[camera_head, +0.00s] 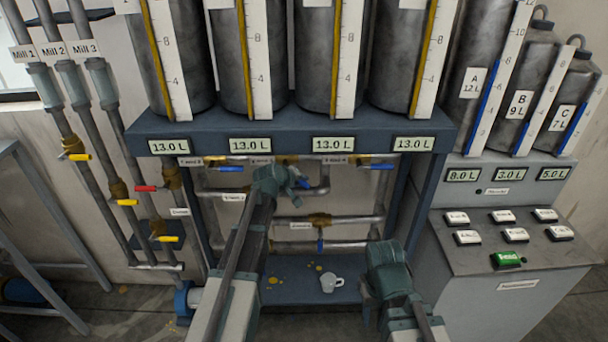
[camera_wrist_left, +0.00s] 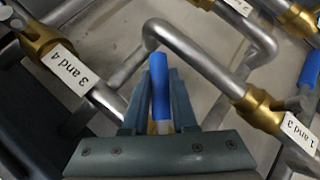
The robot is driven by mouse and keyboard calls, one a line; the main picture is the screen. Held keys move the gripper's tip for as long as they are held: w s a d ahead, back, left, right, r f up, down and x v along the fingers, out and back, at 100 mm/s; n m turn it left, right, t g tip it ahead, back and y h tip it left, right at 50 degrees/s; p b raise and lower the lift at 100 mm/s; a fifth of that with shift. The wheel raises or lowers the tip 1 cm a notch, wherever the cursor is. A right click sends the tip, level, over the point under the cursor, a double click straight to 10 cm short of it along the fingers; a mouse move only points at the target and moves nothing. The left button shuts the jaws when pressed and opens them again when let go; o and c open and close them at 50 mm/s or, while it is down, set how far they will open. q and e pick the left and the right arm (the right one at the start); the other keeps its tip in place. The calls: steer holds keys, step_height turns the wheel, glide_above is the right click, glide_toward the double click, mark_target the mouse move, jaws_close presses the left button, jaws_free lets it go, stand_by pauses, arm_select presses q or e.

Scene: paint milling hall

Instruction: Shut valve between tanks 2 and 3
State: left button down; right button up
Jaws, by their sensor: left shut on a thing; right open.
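My left gripper (camera_head: 290,180) is under the tank shelf, among the pipes, shut on a blue valve handle (camera_wrist_left: 159,85). That handle stands between the fingers in the left wrist view, and a bit of blue shows at the gripper in the head view (camera_head: 305,183). The held valve's body is mostly hidden by the gripper. In the wrist view, upside-down labels "3 and 4" (camera_wrist_left: 72,70) and "1 and 2" (camera_wrist_left: 300,133) lie either side. The middle label (camera_head: 261,160) is too small to read. My right gripper (camera_head: 383,262) is open and empty, low at the right.
Blue handles (camera_head: 229,169) and (camera_head: 381,167) sit on the outer valves. A lower valve (camera_head: 320,220) has a blue handle hanging down. A white mug (camera_head: 328,283) stands on the lower shelf. Mill pipes (camera_head: 105,130) are left; a button console (camera_head: 510,240) is right.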

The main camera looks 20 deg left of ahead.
arm_select(q)
steer(key=shift+s+a+f+m+g+y, duration=0.2)
steer(key=shift+a+f+m+g+y, duration=0.15)
steer(key=shift+y, duration=0.45)
steer(key=shift+s+a+f+m+g+y, duration=0.25)
steer(key=shift+a+m+y, duration=0.35)
steer(key=shift+y, duration=0.25)
steer(key=shift+s+a+f+m+g+y, duration=0.15)
steer(key=shift+a+f+m+g+y, duration=0.15)
steer(key=shift+a+y, duration=0.5)
steer(key=shift+s+a+f+m+g+y, duration=0.1)
steer(key=shift+s+a+m+g+y, duration=0.1)
steer(key=shift+a+m+y, duration=0.55)
steer(key=shift+d, duration=0.1)
steer(key=c, duration=0.7)
jaws_free()
steer(key=shift+r, duration=0.15)
